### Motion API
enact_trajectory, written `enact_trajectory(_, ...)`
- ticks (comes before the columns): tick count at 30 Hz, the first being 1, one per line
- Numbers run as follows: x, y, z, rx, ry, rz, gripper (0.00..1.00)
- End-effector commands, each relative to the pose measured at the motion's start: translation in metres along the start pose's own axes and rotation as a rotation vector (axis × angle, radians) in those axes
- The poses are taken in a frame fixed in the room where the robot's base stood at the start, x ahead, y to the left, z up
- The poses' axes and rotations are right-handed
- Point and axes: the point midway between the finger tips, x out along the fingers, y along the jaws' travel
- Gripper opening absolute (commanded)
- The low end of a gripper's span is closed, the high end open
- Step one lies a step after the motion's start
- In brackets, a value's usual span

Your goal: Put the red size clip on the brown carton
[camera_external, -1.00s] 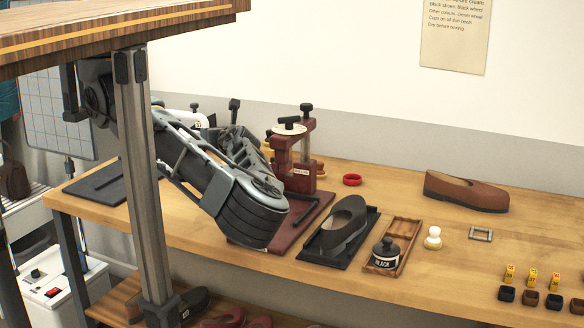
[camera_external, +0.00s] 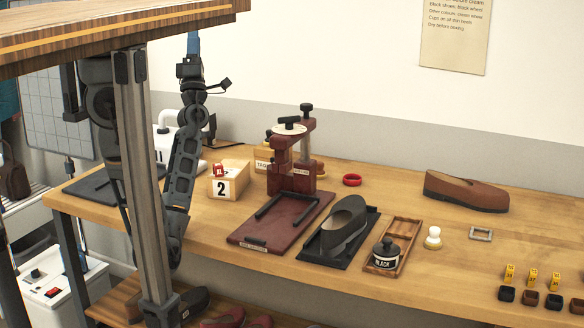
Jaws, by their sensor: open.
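A small red clip (camera_external: 219,170) with pale marking appears to sit on the top, toward the left, of a light brown carton (camera_external: 231,187) with a white label reading 2. The carton stands on the bench left of the dark red press. My arm is raised left of the carton. My gripper (camera_external: 192,52) is at the upper end of the arm, well above and apart from the clip and carton. It points up with a narrow blue part at its tip. It is open; its fingers are small and hard to make out here, and nothing shows in it.
A second carton (camera_external: 263,158) is partly hidden behind the press (camera_external: 292,170). A white machine (camera_external: 172,130) is behind my arm.

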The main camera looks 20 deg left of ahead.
Motion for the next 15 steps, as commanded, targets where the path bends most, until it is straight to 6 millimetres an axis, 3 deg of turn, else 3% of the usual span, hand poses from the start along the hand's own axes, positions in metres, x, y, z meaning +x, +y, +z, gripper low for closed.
enact_trajectory(8, -0.065, -0.025, 0.016, 0.388, -0.339, -0.003, 0.52)
enact_trajectory(15, -0.158, -0.054, 0.004, 0.676, -0.632, -0.081, 0.52)
